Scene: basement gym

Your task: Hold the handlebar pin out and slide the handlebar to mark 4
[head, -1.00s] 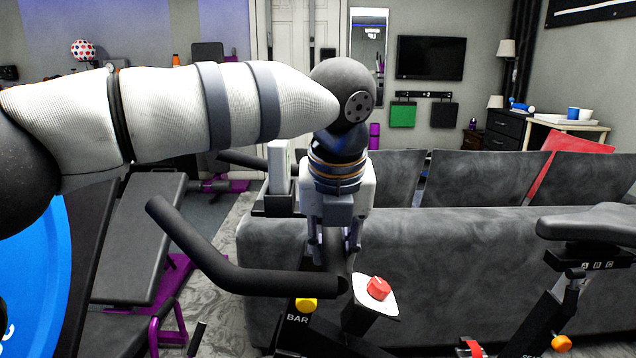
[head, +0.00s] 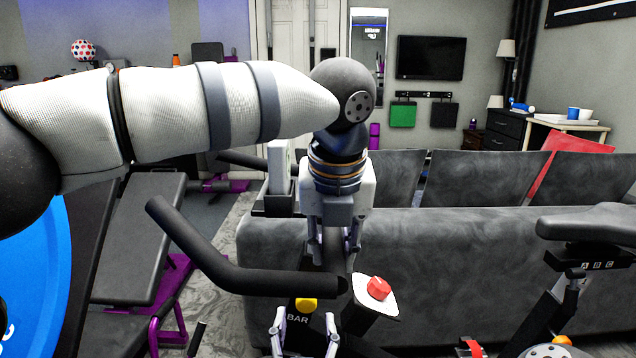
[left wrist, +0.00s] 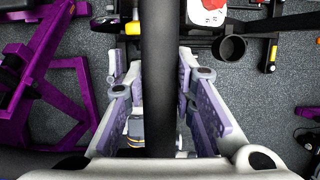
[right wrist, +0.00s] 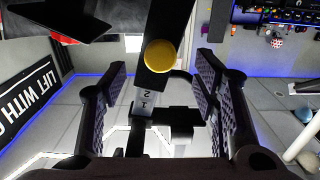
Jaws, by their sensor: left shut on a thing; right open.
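The black handlebar (head: 250,281) of an exercise bike spans the middle of the head view. My left gripper (head: 337,258) comes down from above and is shut on the handlebar (left wrist: 158,80), which runs between its fingers in the left wrist view. The yellow handlebar pin (head: 307,305) sits beside the BAR label; it shows in the right wrist view (right wrist: 160,56) above a marked post (right wrist: 143,108), where 1 and 2 are readable. Mark 4 cannot be made out. My right gripper (head: 305,322) is open and empty below the pin, its fingers apart on either side of the post.
A console with a red knob (head: 378,288) stands right of the handlebar. The bike seat (head: 592,222) is at the right. A grey sofa (head: 450,270) stands close behind the bike. A padded bench (head: 140,240) is at the left.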

